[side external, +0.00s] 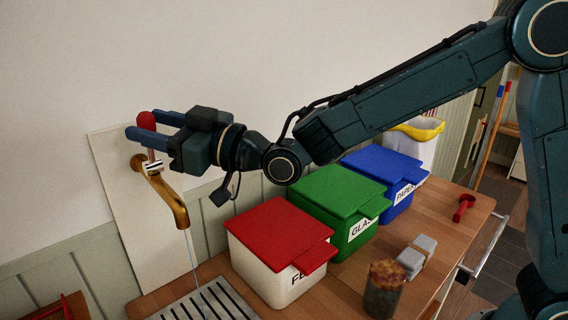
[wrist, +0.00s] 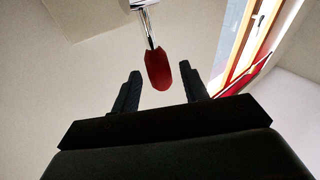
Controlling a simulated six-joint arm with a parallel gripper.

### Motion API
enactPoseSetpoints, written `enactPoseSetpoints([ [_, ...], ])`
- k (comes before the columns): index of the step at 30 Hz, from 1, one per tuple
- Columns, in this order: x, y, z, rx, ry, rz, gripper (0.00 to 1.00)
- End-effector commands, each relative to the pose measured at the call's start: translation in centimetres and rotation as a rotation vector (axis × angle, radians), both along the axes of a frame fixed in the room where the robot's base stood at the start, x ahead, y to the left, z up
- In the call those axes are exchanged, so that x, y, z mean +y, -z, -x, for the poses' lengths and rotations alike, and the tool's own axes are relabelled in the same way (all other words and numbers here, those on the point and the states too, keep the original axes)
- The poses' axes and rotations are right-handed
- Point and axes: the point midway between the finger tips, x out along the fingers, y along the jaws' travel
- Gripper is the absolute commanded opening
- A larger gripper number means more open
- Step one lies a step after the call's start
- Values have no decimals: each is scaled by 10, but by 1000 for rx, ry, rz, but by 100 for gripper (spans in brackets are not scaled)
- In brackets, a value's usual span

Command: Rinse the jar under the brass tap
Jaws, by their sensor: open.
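The brass tap (side external: 175,198) is mounted on a pale board on the wall. A thin stream runs from its spout down to the slotted drain grate (side external: 205,302). Its red-tipped lever (side external: 147,120) stands up at the top; the red tip also shows in the wrist view (wrist: 158,70). My gripper (side external: 143,125) is open at the lever, with the red tip between or just beyond its two fingers; no contact is visible. The jar (side external: 382,292), dark with a brown, crusty top, stands upright on the counter at the lower right, away from my gripper.
A grey banded bundle (side external: 416,257) lies beside the jar. A small red object (side external: 463,208) is near the counter's right edge.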

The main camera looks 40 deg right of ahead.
Motion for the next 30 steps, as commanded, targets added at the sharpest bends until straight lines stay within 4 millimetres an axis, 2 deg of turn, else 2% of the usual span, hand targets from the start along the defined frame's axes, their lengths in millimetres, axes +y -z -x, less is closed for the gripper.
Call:
enactPoseSetpoints([
  [21, -52, 15, 76, 0, 1, 0, 44],
  [30, -65, 19, 95, 0, 0, 0, 44],
])
